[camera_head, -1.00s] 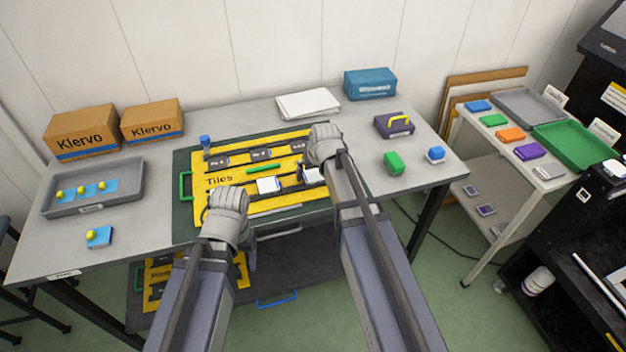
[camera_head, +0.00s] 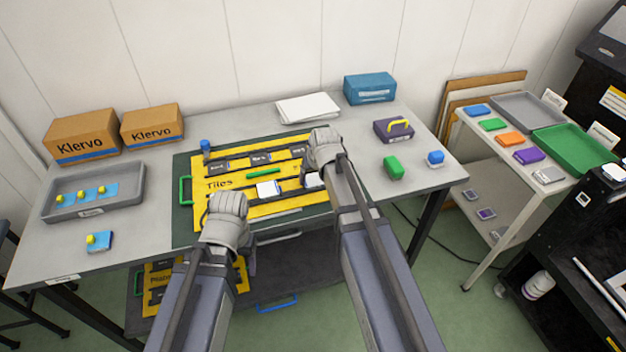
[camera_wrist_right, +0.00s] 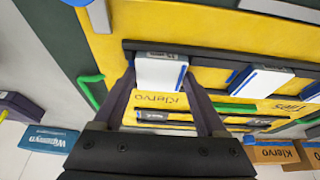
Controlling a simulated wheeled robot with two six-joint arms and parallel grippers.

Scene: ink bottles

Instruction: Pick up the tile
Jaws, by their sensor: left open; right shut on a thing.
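A white tile with a blue stripe (camera_wrist_right: 162,73) sits between the fingers of my right gripper (camera_wrist_right: 158,84), which is shut on it, in the right wrist view. In the head view that tile (camera_head: 313,180) is partly covered by my right gripper (camera_head: 325,155). It is at the dark rail of the yellow board marked Tiles (camera_head: 225,202); I cannot tell whether it is clear of the rail. A second white tile (camera_head: 267,189) lies on the same rail to the left. My left gripper (camera_head: 245,250) is open at the board's front edge, its fingers mostly hidden.
A grey tray (camera_head: 135,187) holds several blue pieces with yellow tops at left. Klervo boxes (camera_head: 80,135) stand behind it. A green block (camera_head: 393,166), a blue-topped piece (camera_head: 435,158) and a purple case (camera_head: 393,130) are at right. A green bar (camera_head: 263,173) lies on the board.

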